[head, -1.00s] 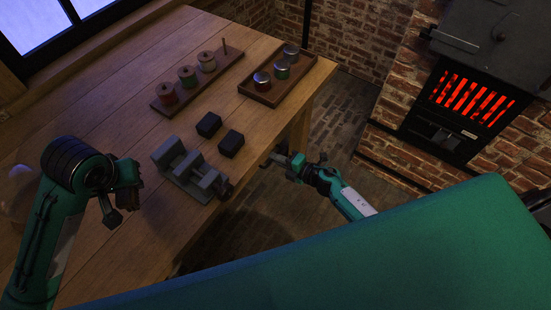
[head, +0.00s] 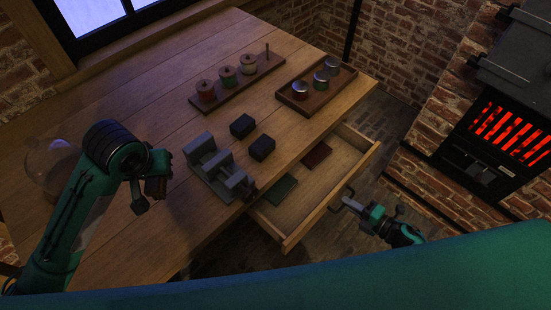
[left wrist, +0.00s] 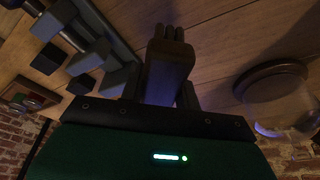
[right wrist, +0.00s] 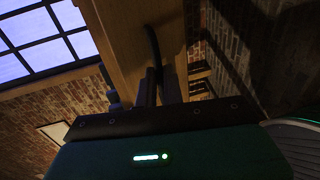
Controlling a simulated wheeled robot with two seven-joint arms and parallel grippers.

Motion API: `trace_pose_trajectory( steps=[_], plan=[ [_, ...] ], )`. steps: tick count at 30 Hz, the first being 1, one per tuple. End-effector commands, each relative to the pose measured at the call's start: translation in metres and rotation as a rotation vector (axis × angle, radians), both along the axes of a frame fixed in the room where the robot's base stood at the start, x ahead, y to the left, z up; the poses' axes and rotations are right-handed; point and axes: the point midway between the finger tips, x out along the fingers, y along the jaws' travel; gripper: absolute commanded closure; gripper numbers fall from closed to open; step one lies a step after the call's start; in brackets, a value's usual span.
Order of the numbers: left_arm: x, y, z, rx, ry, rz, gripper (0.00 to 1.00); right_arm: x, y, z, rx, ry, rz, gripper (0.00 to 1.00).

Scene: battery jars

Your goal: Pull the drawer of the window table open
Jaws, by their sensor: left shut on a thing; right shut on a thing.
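The window table (head: 150,110) has its drawer (head: 322,192) pulled well out on the side facing the stove. A green flat piece (head: 281,189) and a dark red flat piece (head: 316,155) lie inside it. My right gripper (head: 347,203) is at the middle of the drawer's front, shut on the drawer's dark handle, which shows in the right wrist view (right wrist: 153,45). My left gripper (head: 150,190) is above the table's left part, shut on a dark blocky thing (left wrist: 168,68) with several rounded ends; I cannot tell what it is.
A grey clamp-like fixture (head: 215,170) stands near the drawer-side edge, with two black blocks (head: 262,147) beside it. A spool rack (head: 235,82) and a jar tray (head: 315,92) are farther back. A glass jar (head: 50,165) is at left. The glowing stove (head: 505,130) stands right.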

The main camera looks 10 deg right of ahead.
Motion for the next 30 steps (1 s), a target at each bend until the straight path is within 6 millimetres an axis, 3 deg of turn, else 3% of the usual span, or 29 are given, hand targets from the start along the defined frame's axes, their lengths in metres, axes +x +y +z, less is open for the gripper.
trace_pose_trajectory(
  steps=[6, 15, 21, 30],
  plan=[
    [0.0, 0.0, -0.001, 0.0, 0.0, 0.0, 0.89, -0.051, -0.039, -0.002, -0.003, 0.006, -0.002, 1.0],
    [0.0, 0.0, -0.001, 0.0, 0.0, 0.0, 0.89, -0.109, -0.085, -0.001, -0.003, 0.004, -0.002, 1.0],
    [0.0, 0.0, -0.001, 0.0, 0.0, 0.0, 0.89, -0.136, -0.107, 0.0, -0.003, 0.003, -0.002, 1.0],
    [0.0, 0.0, 0.0, 0.0, 0.0, 0.0, 0.89, -0.153, -0.12, 0.0, -0.001, 0.001, -0.002, 1.0]
  ],
)
